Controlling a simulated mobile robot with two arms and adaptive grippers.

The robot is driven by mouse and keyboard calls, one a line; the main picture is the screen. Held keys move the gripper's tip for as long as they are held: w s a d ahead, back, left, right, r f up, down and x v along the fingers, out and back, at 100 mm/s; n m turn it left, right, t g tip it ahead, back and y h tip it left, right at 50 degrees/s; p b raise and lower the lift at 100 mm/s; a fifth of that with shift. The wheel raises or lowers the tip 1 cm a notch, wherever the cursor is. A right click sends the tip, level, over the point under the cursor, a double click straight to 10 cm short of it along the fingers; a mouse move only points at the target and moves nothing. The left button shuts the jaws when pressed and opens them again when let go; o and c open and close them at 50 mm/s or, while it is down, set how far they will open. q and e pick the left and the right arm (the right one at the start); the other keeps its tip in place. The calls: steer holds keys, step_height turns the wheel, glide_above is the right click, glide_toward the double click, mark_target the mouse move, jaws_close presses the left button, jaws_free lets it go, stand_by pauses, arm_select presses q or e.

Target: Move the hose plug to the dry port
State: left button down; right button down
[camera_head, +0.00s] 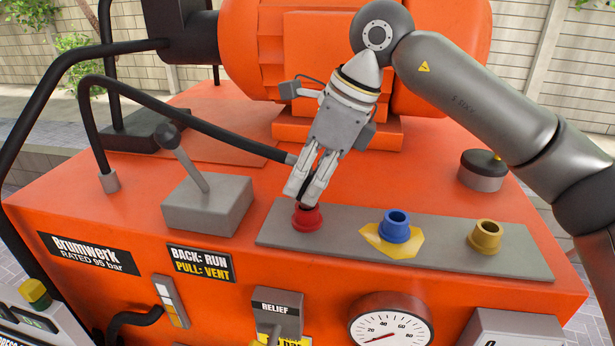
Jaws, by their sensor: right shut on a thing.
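My right gripper (308,192) is shut on the hose plug (291,159), with its fingers pointing down just above the red port (307,218). The fingers hide most of the plug, and I cannot tell how deep it sits in the red port. The black hose (195,124) runs to it from the left. The blue port (396,226) stands empty, with a yellow wet-looking patch (377,240) around its base. The yellow port (485,236), at the right end of the grey plate (440,248), stands empty with no patch around it. My left gripper is not in view.
A lever (188,160) on a grey block (208,205) leans back left, near a "BACK: RUN, PULL: VENT" label (201,263). A pressure gauge (390,325) has its needle low. A black-topped cap (482,170) stands behind the yellow port. A relief handle (278,314) is in front.

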steer(key=shift+w+f, duration=0.1)
steer(key=shift+f, duration=0.25)
steer(key=shift+f+b, duration=0.4)
steer(key=shift+b, duration=0.1)
stand_by(0.3)
steer(key=c, duration=1.2)
jaws_free()
steer(key=shift+o, duration=0.2)
steer(key=o, duration=0.4)
steer(key=shift+r, duration=0.1)
steer(key=shift+r+p, duration=2.55)
steer(key=shift+r, duration=0.95)
